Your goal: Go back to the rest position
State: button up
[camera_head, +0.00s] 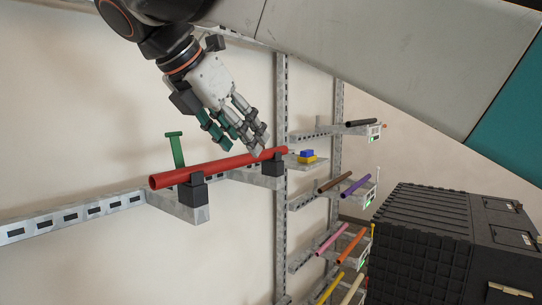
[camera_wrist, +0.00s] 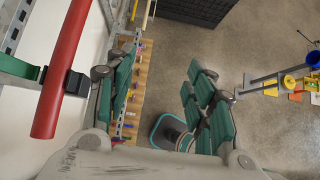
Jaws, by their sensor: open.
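My gripper (camera_head: 240,132) hangs from the arm at the top centre of the head view, its fingers pointing down and right. In the head view the fingertips overlap the right part of a red pipe (camera_head: 215,166), which rests on black holders on the metal wall rail. The red pipe (camera_wrist: 62,65) lies left of the fingers there, outside the jaws. Whether a finger touches the pipe cannot be told.
A green T-shaped piece (camera_head: 175,149) stands behind the pipe. Metal brackets to the right hold coloured pipes, including a purple one (camera_head: 357,186). A black crate (camera_head: 455,235) stands at lower right.

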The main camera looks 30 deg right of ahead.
jog(key=s+a+f+m+t+y+b, duration=0.1)
jog(key=f+m+b, duration=0.6)
jog(key=f, duration=1.8)
jog(key=s+a+f+m+t+y+b, duration=0.1)
jog(key=s+f+m+y+b, duration=0.3)
jog(key=f+b, duration=1.2)
jog(key=s+a+f+m+t+y+b, duration=0.2)
jog(key=f+m+b, duration=0.8)
jog(key=f, duration=2.4)
jog(key=shift+s+a+f+m+y+b, duration=0.3)
jog(key=shift+s+a+f+y+b, duration=0.25)
jog(key=shift+b, duration=0.65)
jog(key=shift+s+d+r, duration=0.1)
jog(key=shift+r, duration=0.05)
